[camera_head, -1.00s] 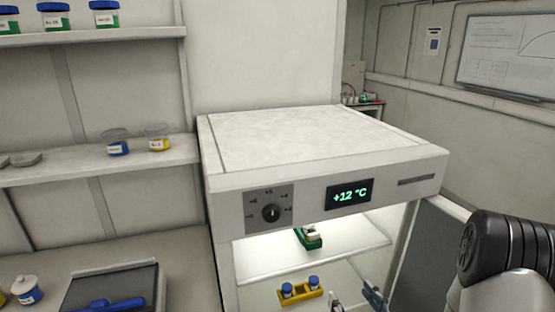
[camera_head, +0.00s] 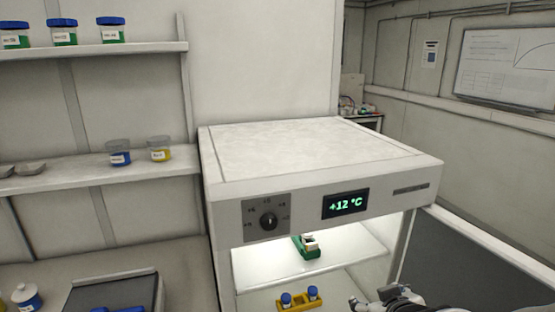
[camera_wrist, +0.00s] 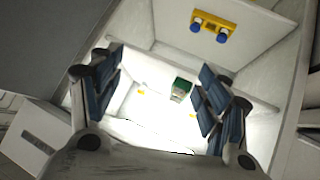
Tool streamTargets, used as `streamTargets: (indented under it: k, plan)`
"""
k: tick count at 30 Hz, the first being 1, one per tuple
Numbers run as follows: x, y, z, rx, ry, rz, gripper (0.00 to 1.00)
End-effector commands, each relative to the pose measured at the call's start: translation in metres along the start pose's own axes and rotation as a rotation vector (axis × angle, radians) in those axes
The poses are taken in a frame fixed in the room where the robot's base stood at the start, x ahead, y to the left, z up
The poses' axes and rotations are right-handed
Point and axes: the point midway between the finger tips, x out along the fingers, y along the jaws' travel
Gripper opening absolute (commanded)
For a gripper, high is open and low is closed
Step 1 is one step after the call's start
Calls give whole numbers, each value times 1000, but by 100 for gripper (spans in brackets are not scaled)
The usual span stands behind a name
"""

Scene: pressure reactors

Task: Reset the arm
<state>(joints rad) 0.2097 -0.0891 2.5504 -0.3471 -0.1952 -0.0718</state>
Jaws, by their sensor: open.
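My gripper (camera_wrist: 155,98) is open and empty in the wrist view, its two blue-padded fingers wide apart. It points toward the lit inside of a white cabinet. A green holder (camera_wrist: 181,90) with a white-topped item appears between the fingers, farther off. In the head view, part of my arm shows at the bottom edge, in front of the cabinet's right side; the fingers cannot be made out there. The cabinet (camera_head: 310,158) has a dial and a display reading +12 °C. The green holder (camera_head: 305,249) stands on its upper shelf.
A yellow rack (camera_head: 300,303) with two blue-capped vials sits on the lower shelf; the wrist view shows it too (camera_wrist: 232,36). The cabinet door (camera_head: 480,255) stands open at the right. Wall shelves (camera_head: 85,170) with jars are at the left.

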Motion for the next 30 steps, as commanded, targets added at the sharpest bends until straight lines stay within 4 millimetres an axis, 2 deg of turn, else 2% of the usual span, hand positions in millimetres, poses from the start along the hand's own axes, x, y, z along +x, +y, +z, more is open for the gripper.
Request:
streamTargets:
  k: [1, 5, 9, 12, 15, 18, 24, 30]
  plan:
    - [-22, -1, -2, 23, -32, 11, 70]
    - [-76, -14, 15, 106, -162, 3, 70]
    - [-134, -40, 40, 187, -287, -49, 70]
    - [-168, -58, 57, 223, -356, -94, 70]
    - [-190, -71, 69, 242, -404, -130, 70]
    - [-201, -77, 76, 251, -431, -149, 70]
    - [-203, -78, 78, 252, -440, -153, 70]
    - [-203, -78, 78, 252, -439, -152, 56]
